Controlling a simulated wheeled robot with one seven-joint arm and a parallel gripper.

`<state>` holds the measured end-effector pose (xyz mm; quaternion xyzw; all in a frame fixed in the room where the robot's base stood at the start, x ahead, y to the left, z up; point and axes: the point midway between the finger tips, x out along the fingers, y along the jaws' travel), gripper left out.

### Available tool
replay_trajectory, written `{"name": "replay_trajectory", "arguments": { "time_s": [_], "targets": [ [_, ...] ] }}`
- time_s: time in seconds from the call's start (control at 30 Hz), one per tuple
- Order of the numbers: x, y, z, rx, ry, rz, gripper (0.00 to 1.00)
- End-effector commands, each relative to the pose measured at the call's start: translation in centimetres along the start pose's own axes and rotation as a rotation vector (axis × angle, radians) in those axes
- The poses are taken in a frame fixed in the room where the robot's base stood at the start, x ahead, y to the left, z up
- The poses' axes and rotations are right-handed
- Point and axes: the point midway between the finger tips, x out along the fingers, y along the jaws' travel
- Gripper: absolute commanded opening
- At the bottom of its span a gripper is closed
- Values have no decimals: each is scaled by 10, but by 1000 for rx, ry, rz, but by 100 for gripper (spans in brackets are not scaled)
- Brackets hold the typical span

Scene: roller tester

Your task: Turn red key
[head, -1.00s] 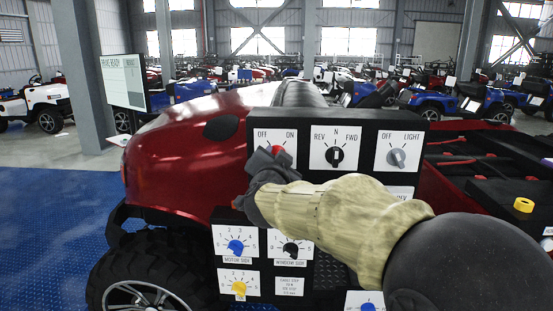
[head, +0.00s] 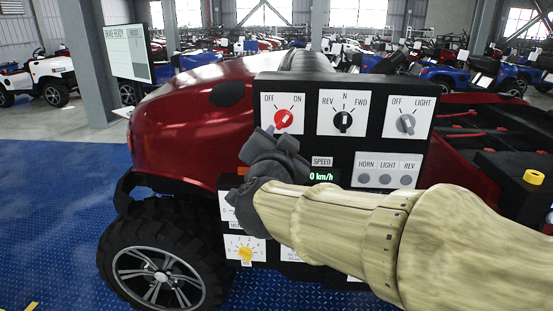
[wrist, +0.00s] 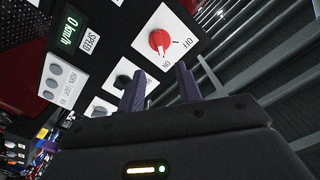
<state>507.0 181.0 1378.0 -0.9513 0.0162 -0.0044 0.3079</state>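The red key (head: 284,120) is a round red knob on the white OFF/ON plate, at the upper left of the black control panel (head: 330,150). Its small white pointer appears to lean toward ON. In the wrist view, the red key (wrist: 160,42) is in full sight beyond the fingertips, with its pointer toward the ON label. My gripper (head: 270,136) is just below and left of the key in the head view, apart from it. In the wrist view, the two purple fingers of my gripper (wrist: 160,82) are spread with nothing between them.
To the right of the key are a black REV/N/FWD knob (head: 343,121) and a grey OFF/LIGHT knob (head: 406,124). Below them is a speed display (head: 322,176) reading 0 km/h. A red vehicle (head: 190,110) stands behind the panel. My arm covers part of the lower panel.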

Motion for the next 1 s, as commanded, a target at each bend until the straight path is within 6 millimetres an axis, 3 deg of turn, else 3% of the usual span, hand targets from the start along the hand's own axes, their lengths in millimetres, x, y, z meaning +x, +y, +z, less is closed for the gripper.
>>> {"name": "replay_trajectory", "arguments": {
  "time_s": [0.2,0.4,0.83,1.0],
  "targets": [
    [-43,0,0,1,1,-3,35],
    [-62,0,0,1,0,0,35],
    [-58,3,4,-19,-16,-7,35],
    [-36,26,28,-124,-126,-35,35]
  ]
}}
